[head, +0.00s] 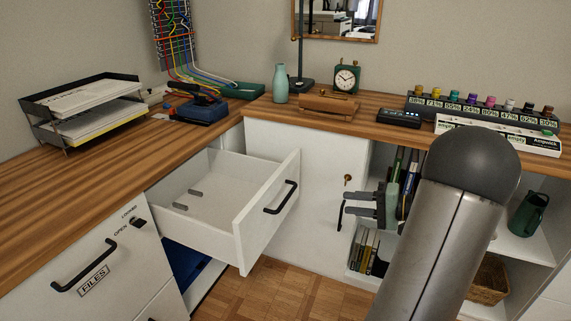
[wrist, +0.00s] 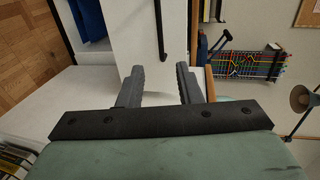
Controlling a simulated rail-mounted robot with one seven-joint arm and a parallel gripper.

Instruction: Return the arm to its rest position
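My gripper (head: 350,204) is in front of the white corner cabinet, to the right of the pulled-out drawer (head: 262,217). Its two grey fingers point left and stand apart. In the wrist view my gripper (wrist: 158,80) also shows its fingers apart, with a gap between them and nothing held. A white panel and a dark handle (wrist: 160,30) lie beyond the fingertips. My arm runs from the gripper up and across the right of the head view, hiding part of the shelves.
The open drawer juts out and holds two small grey items (head: 187,200). A cabinet door with a key (head: 348,179) and open shelves with books (head: 365,250) are near the gripper. A green pitcher (head: 528,214) and a basket (head: 488,280) sit at right. The wooden floor (head: 290,290) is clear.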

